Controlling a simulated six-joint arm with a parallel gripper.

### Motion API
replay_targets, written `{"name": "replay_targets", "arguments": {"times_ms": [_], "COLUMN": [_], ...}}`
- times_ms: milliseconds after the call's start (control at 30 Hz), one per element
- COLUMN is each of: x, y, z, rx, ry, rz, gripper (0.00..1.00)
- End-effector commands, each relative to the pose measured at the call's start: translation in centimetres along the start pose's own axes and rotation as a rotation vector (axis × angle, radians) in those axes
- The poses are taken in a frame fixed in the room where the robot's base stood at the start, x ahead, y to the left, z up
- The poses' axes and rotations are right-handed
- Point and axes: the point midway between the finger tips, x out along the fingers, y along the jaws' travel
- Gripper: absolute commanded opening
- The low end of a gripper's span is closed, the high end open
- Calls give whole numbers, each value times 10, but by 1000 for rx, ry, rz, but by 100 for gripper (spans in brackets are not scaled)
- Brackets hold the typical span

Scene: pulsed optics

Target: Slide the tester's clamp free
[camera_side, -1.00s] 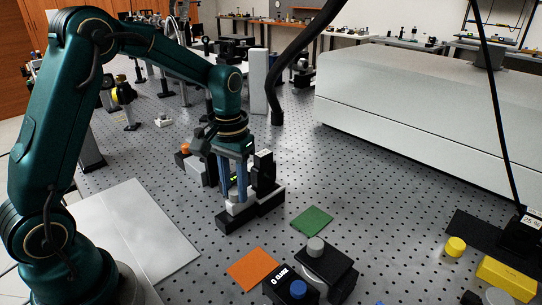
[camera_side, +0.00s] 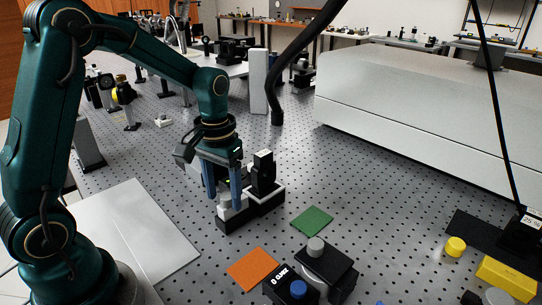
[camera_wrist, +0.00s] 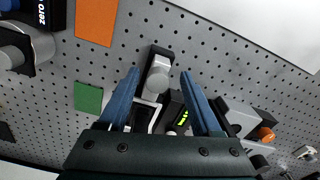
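The tester (camera_side: 263,205) is a low black base with a dark upright block, standing on the perforated table. Its lit green readout shows in the wrist view (camera_wrist: 183,117). A light grey rounded piece, apparently the clamp (camera_wrist: 158,75), sits at one end of the base; its pale top also shows in the side view (camera_side: 233,203). My gripper (camera_side: 224,200) points down over that end. In the wrist view its blue fingers (camera_wrist: 160,76) are spread on either side of the grey piece, with a visible gap each side. Contact height is hard to tell.
A green square (camera_side: 312,221) and an orange square (camera_side: 252,269) lie flat nearby. Black units with grey and blue knobs (camera_side: 316,247) stand in front. A grey device with an orange knob (camera_wrist: 265,134) is close beside the tester. A large pale housing (camera_side: 420,120) fills the back right.

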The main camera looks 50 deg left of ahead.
Motion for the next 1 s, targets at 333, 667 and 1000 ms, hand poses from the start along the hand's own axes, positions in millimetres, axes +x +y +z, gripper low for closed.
{"name": "replay_targets", "arguments": {"times_ms": [333, 667, 1000], "x": [-3, -43, -51], "y": [1, 0, 0], "z": [-1, -2, 0], "rx": [-1, -1, -1], "ry": [3, 6, 1], "rz": [2, 2, 2], "gripper": [66, 66, 66]}}
